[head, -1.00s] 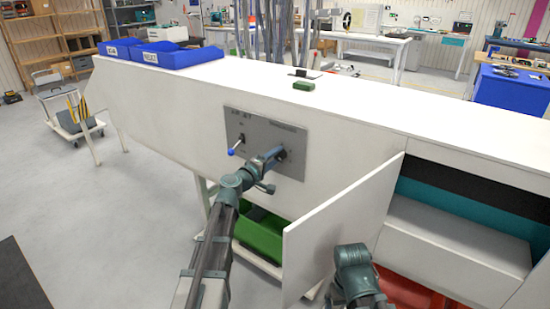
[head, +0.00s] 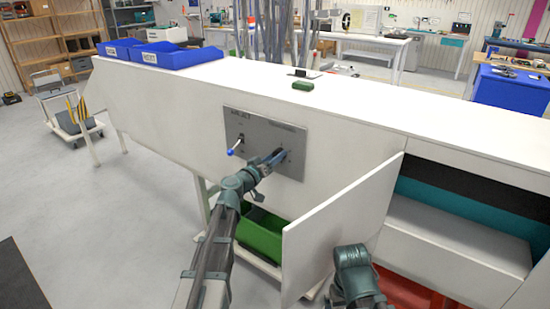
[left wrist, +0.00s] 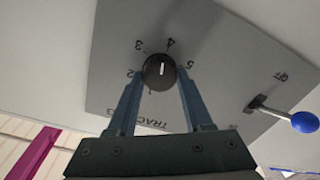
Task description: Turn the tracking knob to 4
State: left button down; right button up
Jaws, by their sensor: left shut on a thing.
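The tracking knob (left wrist: 158,72) is a round black dial with a white pointer line, on a grey panel (head: 290,168) in the white cabinet's front. In the left wrist view the numbers 2, 3, 4 and 5 show around it, with the panel lettering upside down. The pointer line aims between 3 and 4, a little nearer 4. My left gripper (left wrist: 158,82) is shut on the knob, one finger on each side; it also shows at the panel in the head view (head: 274,158). Part of my right arm shows at the bottom of the head view, but its gripper fingers do not.
A blue-tipped lever (head: 236,146), marked OFF in the wrist view, sticks out of the panel beside the knob. A white cabinet door (head: 340,225) stands open to the right. A green bin (head: 262,235) sits below. Blue bins (head: 165,55) stand on top at the left.

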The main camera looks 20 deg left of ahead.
pick_arm(q)
jog(key=shift+s+d+f+m, duration=0.1)
jog(key=shift+m, duration=1.1)
jog(key=shift+c, duration=1.5)
grip_release()
jog(key=v, duration=1.3)
jog(key=shift+s, duration=0.35)
jog(key=shift+w, duration=0.1)
jog(key=x, duration=1.3)
jog(key=shift+w, duration=0.35)
